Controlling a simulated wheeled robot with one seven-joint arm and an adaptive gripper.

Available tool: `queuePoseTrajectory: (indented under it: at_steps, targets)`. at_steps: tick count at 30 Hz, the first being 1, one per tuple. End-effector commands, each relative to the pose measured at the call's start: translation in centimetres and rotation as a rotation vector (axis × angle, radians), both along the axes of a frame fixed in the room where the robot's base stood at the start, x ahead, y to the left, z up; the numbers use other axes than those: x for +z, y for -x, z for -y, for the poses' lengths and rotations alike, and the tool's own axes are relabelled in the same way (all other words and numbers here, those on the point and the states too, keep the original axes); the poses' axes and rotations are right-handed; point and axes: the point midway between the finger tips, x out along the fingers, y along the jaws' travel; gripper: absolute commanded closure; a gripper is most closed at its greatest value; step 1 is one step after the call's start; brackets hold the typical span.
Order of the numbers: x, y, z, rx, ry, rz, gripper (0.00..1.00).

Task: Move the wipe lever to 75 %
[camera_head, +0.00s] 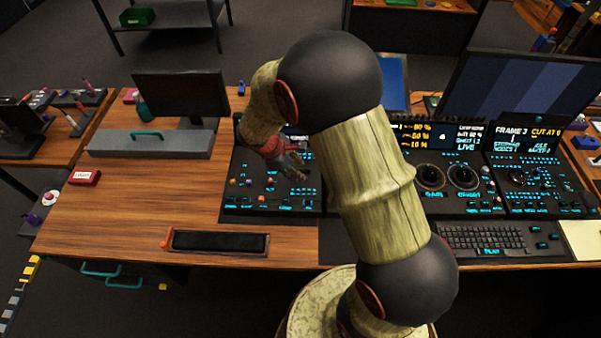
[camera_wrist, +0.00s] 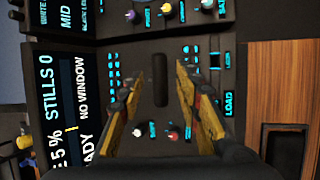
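My gripper (camera_head: 292,168) hangs low over the left control panel (camera_head: 240,197) on the desk. In the wrist view my gripper (camera_wrist: 160,72) is open, with its two yellowish fingers apart. Between them is a dark upright slot or dark lever part (camera_wrist: 160,88) on the panel; I cannot tell which, and no lever handle stands out clearly. Nothing shows gripped. The panel's screen (camera_wrist: 62,105) lies left in the wrist view, turned sideways, with "STILLS 0", "NO WINDOW" and a partly hidden line ending in "5 %". My arm hides part of the panel in the head view.
A white knob (camera_wrist: 137,132) and a red knob (camera_wrist: 172,134) sit close below the slot in the wrist view. The trackball panel (camera_head: 447,195) stands right of my arm. Wooden desk (camera_head: 150,210) is mostly clear at left.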

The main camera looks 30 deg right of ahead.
Motion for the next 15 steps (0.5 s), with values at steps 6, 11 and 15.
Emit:
queuePoseTrajectory:
  at_steps: [6, 11, 15]
  targets:
    - [-2.0, 0.0, 1.1, -0.001, 0.0, 0.0, 0.66]
    - [-2.0, 0.0, 1.1, 0.0, 0.0, 0.002, 0.66]
    - [-2.0, 0.0, 1.1, -0.001, -0.001, 0.001, 0.7]
